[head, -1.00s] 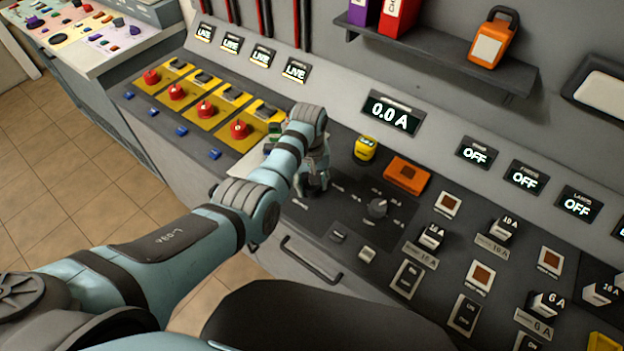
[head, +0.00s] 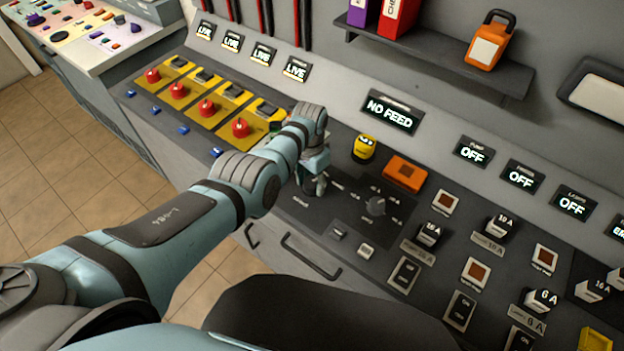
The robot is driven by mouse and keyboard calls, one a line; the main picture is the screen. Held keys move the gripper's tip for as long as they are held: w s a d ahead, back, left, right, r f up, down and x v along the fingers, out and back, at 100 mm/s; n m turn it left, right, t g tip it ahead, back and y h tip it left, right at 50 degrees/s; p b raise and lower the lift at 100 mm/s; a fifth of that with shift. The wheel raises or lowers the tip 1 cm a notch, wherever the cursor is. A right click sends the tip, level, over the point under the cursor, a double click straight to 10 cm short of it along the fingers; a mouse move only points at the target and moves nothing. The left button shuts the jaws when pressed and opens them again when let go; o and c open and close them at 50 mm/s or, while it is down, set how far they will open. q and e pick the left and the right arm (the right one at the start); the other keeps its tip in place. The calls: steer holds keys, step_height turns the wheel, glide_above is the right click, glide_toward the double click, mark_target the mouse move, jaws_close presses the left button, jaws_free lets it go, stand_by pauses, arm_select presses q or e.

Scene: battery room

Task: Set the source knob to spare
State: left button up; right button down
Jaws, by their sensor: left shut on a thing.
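My left gripper (head: 314,184) points down at the dark panel, left of the grey dial, and is shut on the source knob. The knob is almost wholly hidden by the fingers and wrist, so its pointer cannot be seen. Small white labels lie around it, too small to read. The display (head: 392,112) above the panel reads "NO FEED". My right gripper is out of view.
A grey dial (head: 375,206) stands just right of the gripper. A yellow button (head: 364,148) and an orange block (head: 403,171) are behind it. Red knobs on yellow plates (head: 240,127) are to the left. Fuses and switches fill the right side.

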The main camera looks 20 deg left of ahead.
mark_target(311, 180)
arm_select(q)
steer(key=m, duration=0.4)
steer(key=shift+m, duration=0.3)
stand_by(0.3)
steer(key=o, duration=1.1)
steer(key=shift+o, duration=0.2)
steer(key=shift+w+r, duration=0.15)
steer(key=shift+r, duration=0.2)
step_height(311, 180, up, 11)
steer(key=shift+a+r, duration=0.15)
